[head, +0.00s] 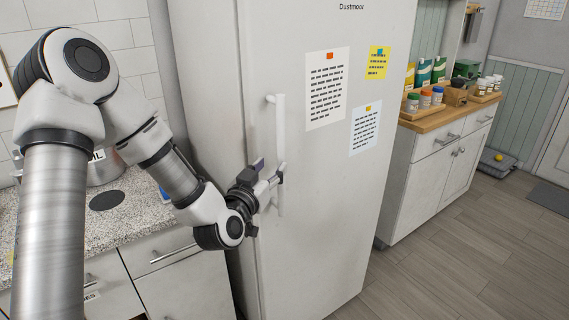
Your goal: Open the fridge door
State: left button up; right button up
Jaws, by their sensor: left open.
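A tall white fridge (325,215) stands in the middle of the head view, with its door shut. Its vertical bar handle (280,122) is white and sits near the left edge of the door. My left gripper (276,178) is open at the lower half of the handle, with its fingers at the bar. I cannot tell whether the fingers touch the bar. My right gripper is not in view.
A granite counter (60,225) with drawers is on the left, partly behind my left arm. A white cabinet (432,180) with trays of jars and bags stands right of the fridge. The wood floor (440,265) in front of the fridge and cabinet is clear.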

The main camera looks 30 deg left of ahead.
aim_at(278, 157)
pick_arm(q)
jog(key=w, duration=0.4)
jog(key=shift+w+a+p, duration=0.1)
jog(key=shift+p, duration=0.3)
jog(key=shift+w+a+p, duration=0.15)
jog(key=shift+w+a, duration=0.2)
jog(key=shift+w, duration=0.25)
jog(key=shift+w+a+p, duration=0.15)
jog(key=shift+w+a, duration=0.15)
jog(key=shift+w, duration=0.3)
jog(key=shift+w+d, duration=0.15)
jog(key=shift+w, duration=0.1)
jog(key=shift+s, duration=0.1)
grip_shut()
